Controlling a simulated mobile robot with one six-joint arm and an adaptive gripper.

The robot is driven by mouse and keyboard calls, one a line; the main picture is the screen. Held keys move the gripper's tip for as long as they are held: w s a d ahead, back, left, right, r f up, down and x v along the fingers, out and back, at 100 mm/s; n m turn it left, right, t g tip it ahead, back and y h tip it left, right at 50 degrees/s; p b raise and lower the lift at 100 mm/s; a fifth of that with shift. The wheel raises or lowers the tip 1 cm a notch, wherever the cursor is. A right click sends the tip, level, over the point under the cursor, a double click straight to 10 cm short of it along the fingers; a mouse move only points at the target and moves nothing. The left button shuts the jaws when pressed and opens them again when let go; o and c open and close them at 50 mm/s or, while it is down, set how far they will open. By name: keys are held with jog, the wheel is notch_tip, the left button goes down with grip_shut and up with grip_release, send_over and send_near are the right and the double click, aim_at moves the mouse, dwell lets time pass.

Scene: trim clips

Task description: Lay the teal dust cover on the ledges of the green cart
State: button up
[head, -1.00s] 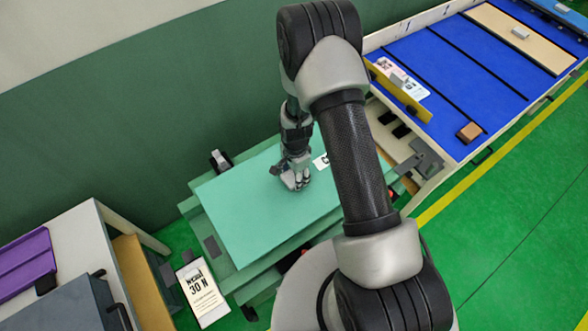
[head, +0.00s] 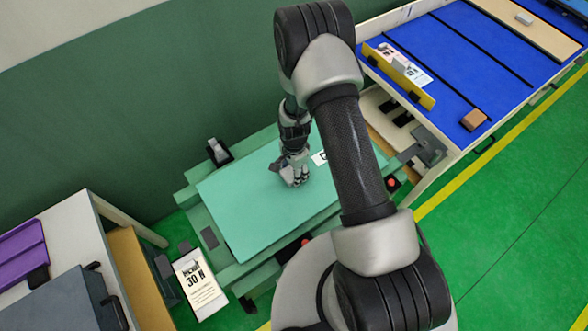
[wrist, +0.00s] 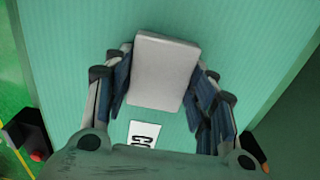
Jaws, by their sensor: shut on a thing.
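The teal dust cover (head: 245,205) is a flat rectangular panel over the green cart (head: 222,252) in the head view. It spans most of the cart's top; I cannot tell whether its edges touch the ledges. My gripper (head: 297,178) is above the cover's middle and shut on its pale grey handle block, which shows between the fingers in the wrist view (wrist: 165,72). The cover (wrist: 75,50) fills most of the wrist view, with a white label (wrist: 143,136) near the handle. My arm hides part of the cover's right side.
A blue-topped bench (head: 445,70) with a yellow strip and a brown block (head: 473,120) stands at the right. A sign reading 30 N (head: 200,284) is at the cart's lower left. A table with a purple tray (head: 22,250) is at the left. A green wall is behind.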

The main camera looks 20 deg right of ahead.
jog(key=shift+f+b, duration=0.5)
jog(key=shift+f, duration=0.05)
jog(key=o, duration=1.4)
notch_tip(320, 180, up, 25)
jog(key=s+n+t, duration=0.1)
jog(key=n, duration=0.2)
jog(key=s+r+n+t, duration=0.1)
jog(key=s+r+n, duration=0.2)
jog(key=s+r, duration=0.3)
jog(key=s+r+n+t, duration=0.1)
jog(key=s+r+n, duration=0.3)
jog(key=s+r, duration=0.3)
jog(key=s+r+n+t, duration=0.1)
jog(key=s+r+n, duration=0.3)
jog(key=s+r, duration=0.3)
jog(key=shift+s+r+t, duration=0.1)
jog(key=shift+s+t, duration=0.15)
jog(key=shift+t, duration=0.05)
